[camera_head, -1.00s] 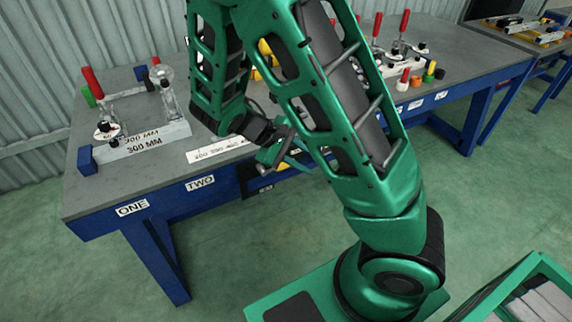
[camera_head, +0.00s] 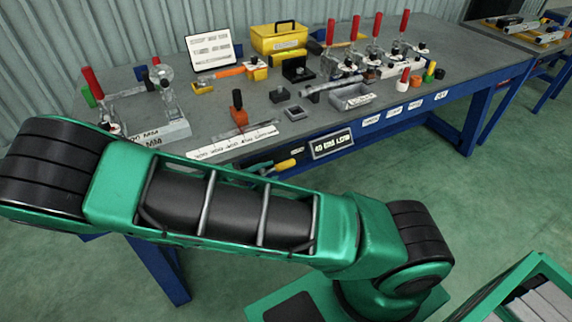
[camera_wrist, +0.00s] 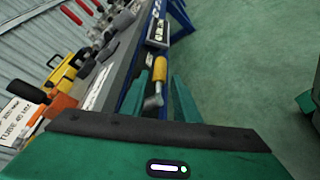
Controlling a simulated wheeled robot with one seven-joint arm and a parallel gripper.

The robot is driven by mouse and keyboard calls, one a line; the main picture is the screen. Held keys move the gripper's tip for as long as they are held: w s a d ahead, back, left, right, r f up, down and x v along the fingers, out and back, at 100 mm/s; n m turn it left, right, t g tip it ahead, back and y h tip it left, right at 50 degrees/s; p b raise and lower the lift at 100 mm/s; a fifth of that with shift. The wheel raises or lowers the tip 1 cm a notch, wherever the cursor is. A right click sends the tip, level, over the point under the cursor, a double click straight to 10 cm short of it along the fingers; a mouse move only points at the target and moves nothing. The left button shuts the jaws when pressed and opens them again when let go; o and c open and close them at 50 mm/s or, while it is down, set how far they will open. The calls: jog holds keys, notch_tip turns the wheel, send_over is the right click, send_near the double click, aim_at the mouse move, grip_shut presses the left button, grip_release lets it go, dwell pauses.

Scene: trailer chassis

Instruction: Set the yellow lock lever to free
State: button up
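The yellow lock lever (camera_head: 285,164) sticks out at the front edge of the blue bench, below the tabletop, left of a black sign plate. In the wrist view its yellow grip (camera_wrist: 160,68) points away from me, and a grey shank (camera_wrist: 153,101) runs back toward my palm. My gripper (camera_wrist: 159,77) is open, with one green finger on each side of the lever in the picture. I see no clear contact, and the depth gap cannot be told. In the head view my forearm hides most of the gripper; only green finger parts show beside the lever.
The black sign plate (camera_head: 331,144) is fixed on the bench front beside the lever. The bench top (camera_head: 215,118) carries red-handled clamps, a yellow box (camera_head: 278,38), a white ruler strip (camera_head: 232,142) and small blocks.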

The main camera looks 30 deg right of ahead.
aim_at(287, 164)
jog(key=x, duration=0.9)
grip_shut()
